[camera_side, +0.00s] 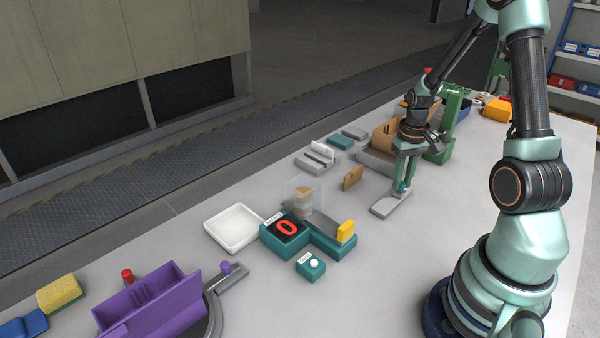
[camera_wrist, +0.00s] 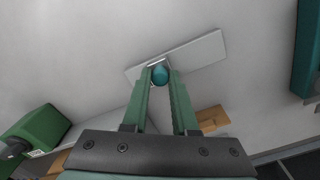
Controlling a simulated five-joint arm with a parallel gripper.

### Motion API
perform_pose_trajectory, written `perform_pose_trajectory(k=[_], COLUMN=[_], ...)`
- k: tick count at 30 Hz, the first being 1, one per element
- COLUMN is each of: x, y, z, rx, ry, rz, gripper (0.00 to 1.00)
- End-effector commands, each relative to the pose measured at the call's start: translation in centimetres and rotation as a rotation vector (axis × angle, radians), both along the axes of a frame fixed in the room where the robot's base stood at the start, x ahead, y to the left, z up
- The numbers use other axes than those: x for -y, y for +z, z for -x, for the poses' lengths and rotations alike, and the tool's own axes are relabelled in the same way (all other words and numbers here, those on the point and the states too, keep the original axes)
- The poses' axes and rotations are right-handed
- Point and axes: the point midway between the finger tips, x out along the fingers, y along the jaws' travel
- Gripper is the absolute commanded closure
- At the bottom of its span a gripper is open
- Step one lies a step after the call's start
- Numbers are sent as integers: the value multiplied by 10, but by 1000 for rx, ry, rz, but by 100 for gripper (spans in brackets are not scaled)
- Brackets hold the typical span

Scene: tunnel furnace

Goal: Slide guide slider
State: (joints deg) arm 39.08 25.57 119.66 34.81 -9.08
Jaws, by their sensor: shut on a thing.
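The guide slider shows as a teal knob (camera_wrist: 160,75) on a flat grey rail plate (camera_wrist: 205,50) in the wrist view. In the side view the grey plate (camera_side: 388,206) lies on the table, and the teal knob (camera_side: 401,187) stands near its far end. My gripper (camera_wrist: 160,72) points down over the plate with its green fingers on either side of the knob, shut on it. In the side view my gripper (camera_side: 401,184) is low over the plate. The fingers partly hide the knob and the slot.
A brown block (camera_side: 353,178) stands left of the plate. A grey tray with brown boards (camera_side: 378,158) and a green machine (camera_side: 448,125) are behind my gripper. The table right of the plate is clear.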

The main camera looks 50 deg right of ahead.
Motion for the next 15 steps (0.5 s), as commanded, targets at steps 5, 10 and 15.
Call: perform_pose_trajectory(k=[5,10,15], x=[-10,-19,-25], y=[1,1,1], z=[-1,-1,0], rx=[2,3,2], ry=[2,1,1], rz=[1,1,1], gripper=[100,100,100])
